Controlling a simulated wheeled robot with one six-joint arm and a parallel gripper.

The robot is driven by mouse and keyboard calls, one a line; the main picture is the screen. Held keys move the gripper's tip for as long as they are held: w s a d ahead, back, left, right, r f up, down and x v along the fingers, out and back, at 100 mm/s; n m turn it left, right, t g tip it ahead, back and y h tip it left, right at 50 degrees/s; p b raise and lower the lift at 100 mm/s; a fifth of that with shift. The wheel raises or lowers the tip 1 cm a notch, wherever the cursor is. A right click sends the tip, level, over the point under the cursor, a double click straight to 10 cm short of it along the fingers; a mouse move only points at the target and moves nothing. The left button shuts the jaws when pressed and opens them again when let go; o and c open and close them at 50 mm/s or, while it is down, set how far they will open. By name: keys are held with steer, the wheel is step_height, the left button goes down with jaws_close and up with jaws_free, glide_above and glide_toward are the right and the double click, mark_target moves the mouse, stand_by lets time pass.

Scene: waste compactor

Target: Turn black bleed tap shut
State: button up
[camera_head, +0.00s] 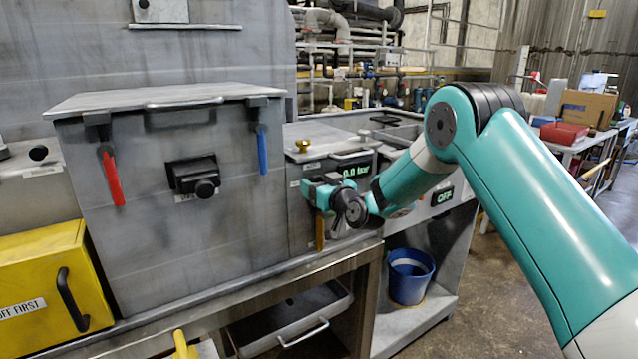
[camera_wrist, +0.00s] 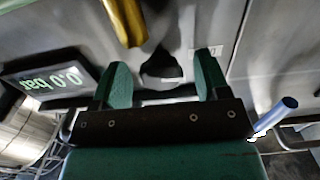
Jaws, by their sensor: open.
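A black rounded knob (camera_wrist: 162,72), apparently the bleed tap, shows in the wrist view on the grey panel. My gripper (camera_wrist: 164,66) is open, with one teal finger on each side of the knob. The view does not settle whether the fingers touch it. In the head view my gripper (camera_head: 312,190) is at the panel beside the "0.0 bar" display (camera_head: 357,171) and hides the knob. The display also shows in the wrist view (camera_wrist: 50,80), turned over. A yellow lever (camera_wrist: 125,20) is near the knob; in the head view it hangs below my gripper (camera_head: 320,233).
A large grey box (camera_head: 140,250) with a red handle (camera_head: 110,178), a blue handle (camera_head: 262,150) and a black latch (camera_head: 195,178) stands left of my gripper. A brass knob (camera_head: 303,145) is above. A blue bucket (camera_head: 410,277) sits on the lower shelf.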

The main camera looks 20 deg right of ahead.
steer(key=c, duration=0.9)
steer(key=shift+m, duration=0.3)
steer(key=shift+r+m, duration=0.1)
steer(key=shift+m, duration=8.1)
